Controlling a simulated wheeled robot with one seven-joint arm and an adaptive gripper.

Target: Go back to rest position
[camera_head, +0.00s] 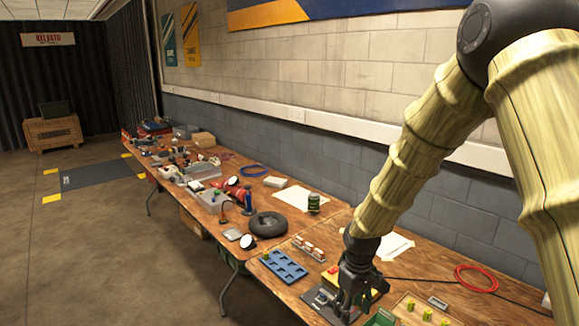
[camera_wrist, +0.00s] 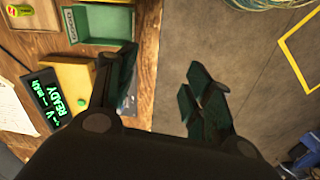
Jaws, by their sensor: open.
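My gripper (camera_head: 347,303) hangs at the near end of the long wooden table in the head view, with my arm coming down from the upper right. In the wrist view my gripper (camera_wrist: 163,75) is open, its two dark fingers wide apart. Nothing is held between them; the table edge and grey floor show behind. A yellow block with a red top (camera_head: 332,272) stands right behind my gripper in the head view, partly hidden by it. A black display with green letters reading READY (camera_wrist: 52,98) lies at the left of the wrist view.
A blue slotted tray (camera_head: 284,266) lies left of my gripper. A green bin (camera_wrist: 103,22) and a yellow-green cylinder (camera_wrist: 20,10) show in the wrist view. Several yellow pieces (camera_head: 427,313) and a red cable coil (camera_head: 476,278) lie to the right. Clutter fills the far table; the floor (camera_head: 110,245) is open.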

